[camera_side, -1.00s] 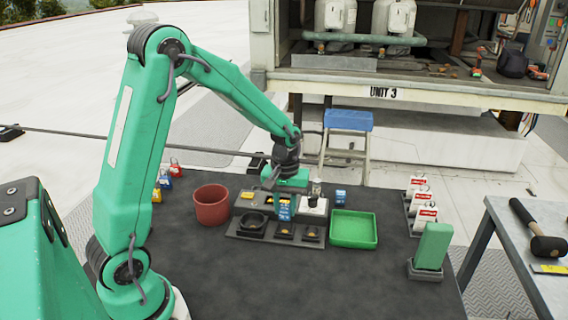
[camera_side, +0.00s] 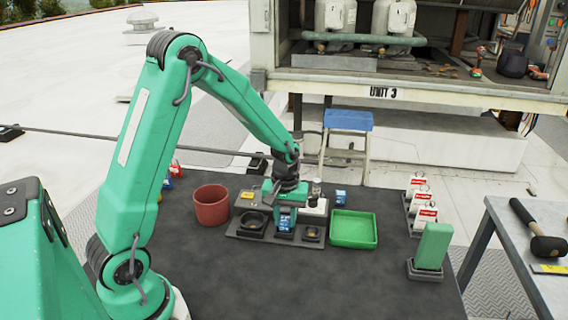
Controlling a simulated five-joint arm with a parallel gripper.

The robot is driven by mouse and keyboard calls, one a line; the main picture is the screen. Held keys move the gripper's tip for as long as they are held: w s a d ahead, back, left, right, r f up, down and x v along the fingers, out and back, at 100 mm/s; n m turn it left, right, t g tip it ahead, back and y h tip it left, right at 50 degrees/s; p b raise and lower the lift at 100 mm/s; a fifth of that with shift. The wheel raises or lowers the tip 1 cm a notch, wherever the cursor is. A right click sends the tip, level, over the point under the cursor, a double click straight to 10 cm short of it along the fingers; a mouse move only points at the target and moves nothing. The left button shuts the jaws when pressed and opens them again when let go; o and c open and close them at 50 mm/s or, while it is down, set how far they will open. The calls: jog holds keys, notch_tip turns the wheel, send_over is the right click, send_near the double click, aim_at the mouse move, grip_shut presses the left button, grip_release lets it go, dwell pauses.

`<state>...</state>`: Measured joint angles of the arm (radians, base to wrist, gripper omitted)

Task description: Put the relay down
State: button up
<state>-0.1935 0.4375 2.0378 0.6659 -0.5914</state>
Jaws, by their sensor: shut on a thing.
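The blue relay (camera_side: 286,221) is upright between the fingers of my gripper (camera_side: 286,208), which is shut on it. It is in line with the middle socket of the dark socket tray (camera_side: 240,236). I cannot tell whether its bottom touches the socket. The socket on the left (camera_side: 254,222) and the one on the right (camera_side: 312,235) show empty. My gripper hides part of the relay and of the things behind it.
A second blue block (camera_side: 341,198) stands behind the tray. A red pot (camera_side: 211,205) is on the left and a green bin (camera_side: 354,230) on the right. A green block in a holder (camera_side: 433,246) and several red-labelled white items (camera_side: 425,216) stand farther right. The mat's front is clear.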

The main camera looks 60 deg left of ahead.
aim_at(285, 218)
jog(key=o, duration=1)
notch_tip(285, 218, up, 12)
jog(key=shift+r, duration=0.1)
dwell(0.6)
jog(key=shift+s+d+r+m+t, duration=0.95)
jog(key=shift+s+d+r+m, duration=0.5)
jog(key=shift+s, duration=1.4)
jog(key=shift+s+d+r+m+t, duration=1.05)
jog(key=shift+s+r+m, duration=0.55)
jog(key=shift+s, duration=1.3)
jog(key=shift+s+d+r+m+t, duration=0.8)
jog(key=shift+s+d+r+m, duration=0.7)
jog(key=shift+s, duration=1.35)
